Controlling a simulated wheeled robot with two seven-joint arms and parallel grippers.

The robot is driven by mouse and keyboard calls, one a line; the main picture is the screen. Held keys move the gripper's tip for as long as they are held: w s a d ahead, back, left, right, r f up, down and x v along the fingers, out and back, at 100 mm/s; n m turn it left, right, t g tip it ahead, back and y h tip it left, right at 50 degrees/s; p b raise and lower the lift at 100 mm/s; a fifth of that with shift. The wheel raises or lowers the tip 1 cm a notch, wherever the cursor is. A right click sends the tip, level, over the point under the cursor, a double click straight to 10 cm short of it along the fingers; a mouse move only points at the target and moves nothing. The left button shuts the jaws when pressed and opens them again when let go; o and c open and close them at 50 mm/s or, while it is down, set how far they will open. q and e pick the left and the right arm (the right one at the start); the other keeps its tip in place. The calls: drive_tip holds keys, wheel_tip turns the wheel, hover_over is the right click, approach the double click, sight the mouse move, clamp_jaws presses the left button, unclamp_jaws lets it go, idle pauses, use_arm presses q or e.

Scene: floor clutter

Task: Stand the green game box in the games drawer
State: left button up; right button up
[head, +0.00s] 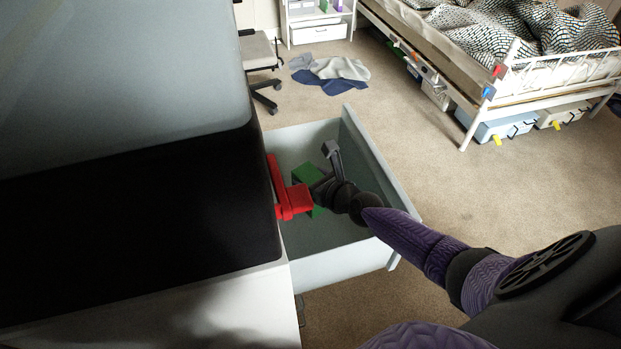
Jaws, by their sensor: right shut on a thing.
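The games drawer (345,262) is pulled open, with pale grey-blue walls. The green game box (305,176) is inside the drawer's outline, near its left end, partly hidden by my right gripper and a red thing (291,203). My right gripper (320,187) reaches in over the drawer's right wall and is shut on the green box. I cannot tell whether the box touches the drawer floor or how upright it is. My left gripper is not in view.
The red thing is close against the green box at the drawer's left. A large grey and black surface (130,210) fills the left side. A bed (490,75) with bins beneath, clothes (335,72) and a chair (260,55) stand farther back. Carpet right of the drawer is clear.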

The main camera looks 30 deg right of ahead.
drive_tip(key=shift+a+f, duration=0.1)
drive_tip(key=shift+f, duration=0.1)
drive_tip(key=o, duration=1.2)
drive_tip(key=shift+s+f, duration=0.1)
drive_tip(key=shift+r, duration=0.2)
drive_tip(key=shift+r+p, duration=0.65)
drive_tip(key=shift+p, duration=0.25)
drive_tip(key=p+v, duration=0.2)
drive_tip(key=v, duration=0.4)
drive_tip(key=shift+s, duration=0.2)
drive_tip(key=shift+s+r+p, duration=0.15)
drive_tip(key=shift+s+p, duration=0.15)
drive_tip(key=shift+s, duration=0.1)
